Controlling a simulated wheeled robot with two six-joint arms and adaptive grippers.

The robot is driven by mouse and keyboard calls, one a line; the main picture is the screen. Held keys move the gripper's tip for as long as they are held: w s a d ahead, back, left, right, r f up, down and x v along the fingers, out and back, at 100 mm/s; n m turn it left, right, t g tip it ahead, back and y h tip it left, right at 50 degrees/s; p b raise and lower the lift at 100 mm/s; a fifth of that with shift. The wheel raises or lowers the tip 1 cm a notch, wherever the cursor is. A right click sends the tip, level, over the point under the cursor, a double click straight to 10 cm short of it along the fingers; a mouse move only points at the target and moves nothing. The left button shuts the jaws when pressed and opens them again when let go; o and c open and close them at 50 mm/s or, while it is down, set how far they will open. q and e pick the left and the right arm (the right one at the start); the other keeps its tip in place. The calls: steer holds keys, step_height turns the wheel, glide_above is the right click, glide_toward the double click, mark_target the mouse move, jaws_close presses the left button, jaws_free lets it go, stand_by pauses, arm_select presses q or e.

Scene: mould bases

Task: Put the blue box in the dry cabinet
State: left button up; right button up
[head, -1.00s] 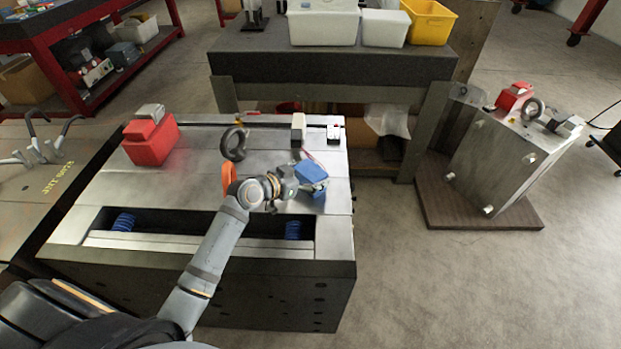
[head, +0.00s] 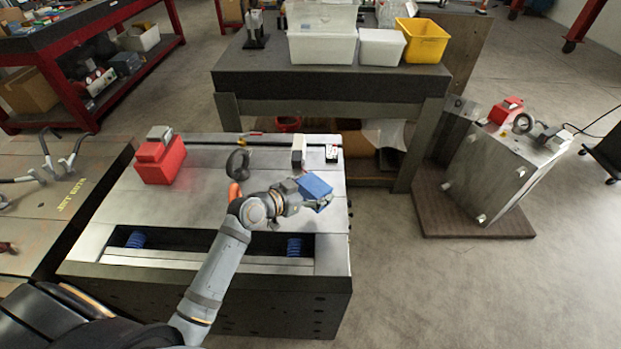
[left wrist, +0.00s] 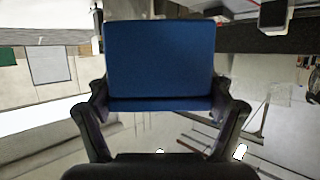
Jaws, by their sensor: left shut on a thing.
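The blue box (head: 314,186) is at the end of my left arm in the head view, over the right part of the metal mould base. In the left wrist view the blue box (left wrist: 160,62) fills the upper middle, between the two fingers. My left gripper (head: 305,193) is shut on it; the fingers also show in the left wrist view (left wrist: 162,112). I cannot make out a dry cabinet in these frames. My right gripper is not in view.
The mould base (head: 205,200) carries a red box (head: 160,163), a dark lifting ring (head: 237,162) and small items. Behind it stands a dark table (head: 330,84) with white bins (head: 322,47) and a yellow bin (head: 424,40). A tilted metal block (head: 492,170) stands right; floor is clear front right.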

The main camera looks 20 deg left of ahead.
arm_select(q)
steer(key=s+d+r+p, duration=0.3)
steer(key=s+d+r, duration=0.2)
steer(key=s, duration=0.3)
steer(key=shift+d, duration=0.25)
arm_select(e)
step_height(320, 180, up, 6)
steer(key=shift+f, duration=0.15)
arm_select(q)
steer(key=shift+s, duration=0.1)
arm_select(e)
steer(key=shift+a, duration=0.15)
arm_select(q)
steer(key=s+d+r+m+g+h, duration=0.1)
steer(key=s+r+m+g+h, duration=0.1)
steer(key=r, duration=0.3)
steer(key=s+d+r+m+g+h, duration=0.2)
steer(key=s+r+m, duration=0.1)
steer(key=r, duration=0.3)
steer(key=shift+s+r+h, duration=0.25)
steer(key=shift+s+h, duration=0.15)
steer(key=shift+s, duration=0.05)
steer(key=shift+a, duration=0.1)
